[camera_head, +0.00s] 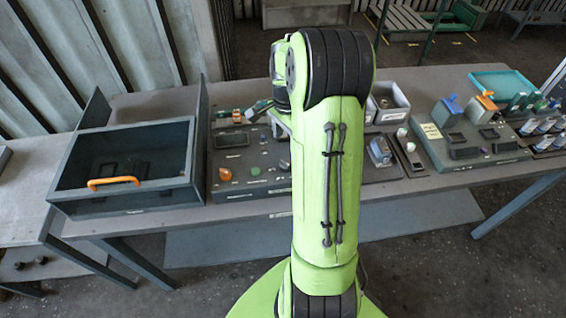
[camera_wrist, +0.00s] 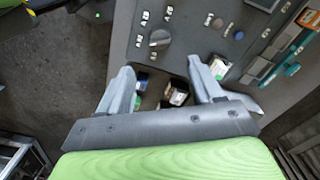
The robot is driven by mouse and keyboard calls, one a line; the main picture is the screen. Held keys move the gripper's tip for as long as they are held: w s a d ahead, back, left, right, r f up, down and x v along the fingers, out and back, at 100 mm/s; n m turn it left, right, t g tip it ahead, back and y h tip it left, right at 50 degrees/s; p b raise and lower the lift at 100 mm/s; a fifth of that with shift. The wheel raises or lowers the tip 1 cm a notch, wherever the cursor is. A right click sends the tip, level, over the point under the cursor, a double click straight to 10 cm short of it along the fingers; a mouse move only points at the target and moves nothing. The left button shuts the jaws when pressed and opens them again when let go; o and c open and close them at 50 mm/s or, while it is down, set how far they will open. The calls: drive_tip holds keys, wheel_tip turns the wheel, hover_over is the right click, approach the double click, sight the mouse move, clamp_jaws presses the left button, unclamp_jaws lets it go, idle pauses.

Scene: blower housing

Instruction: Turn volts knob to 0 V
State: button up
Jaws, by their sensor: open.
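A dark grey round knob (camera_wrist: 160,38) sits on a grey panel (camera_wrist: 195,38) in the wrist view, with small white labels around it. Nothing is held. In the head view the control panel (camera_head: 240,187) stands on the table, partly hidden by my arm, which also hides most of my gripper.
Dark and white small parts (camera_wrist: 178,95) show between the fingers. An open grey box with an orange handle (camera_head: 114,182) stands left, and another panel (camera_head: 437,152) stands right.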

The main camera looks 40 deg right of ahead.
sight(285, 162)
wheel_tip(285, 162, down, 10)
drive_tip(key=shift+w+a+f+b, duration=0.1)
drive_tip(key=shift+a+f+b, duration=0.05)
drive_tip(key=shift+b, duration=0.15)
drive_tip(key=c, duration=1.1)
drive_tip(key=shift+o, duration=0.2)
drive_tip(key=n+b, duration=0.1)
drive_tip(key=n, duration=0.4)
drive_tip(key=shift+n, duration=0.3)
drive_tip(key=n+b, duration=0.1)
drive_tip(key=n, duration=0.5)
drive_tip(key=shift+b, duration=0.35)
drive_tip(key=shift+n, duration=0.4)
